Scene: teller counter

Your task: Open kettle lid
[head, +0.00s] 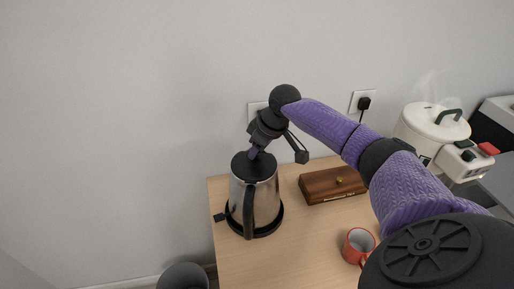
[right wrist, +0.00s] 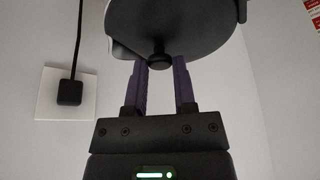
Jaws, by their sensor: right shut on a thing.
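The kettle has a steel body (head: 265,203) and a black handle (head: 249,212) facing me. It stands upright on a round black base (head: 273,227) at the left of the wooden table. Its black lid (head: 255,168) is on top; I cannot tell whether it is loosened at all. My right gripper (head: 253,153) reaches down from above and is shut on the lid's knob. In the right wrist view, the purple fingers (right wrist: 160,66) stand on either side of the small black knob (right wrist: 158,60), under the dark lid disc (right wrist: 185,22). My left gripper is not in view.
A brown wooden box (head: 325,187) lies right of the kettle. A steaming white cooker (head: 424,127) is at the right. A dark bin (head: 183,276) is on the floor. A plugged socket (right wrist: 66,95) is on the wall.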

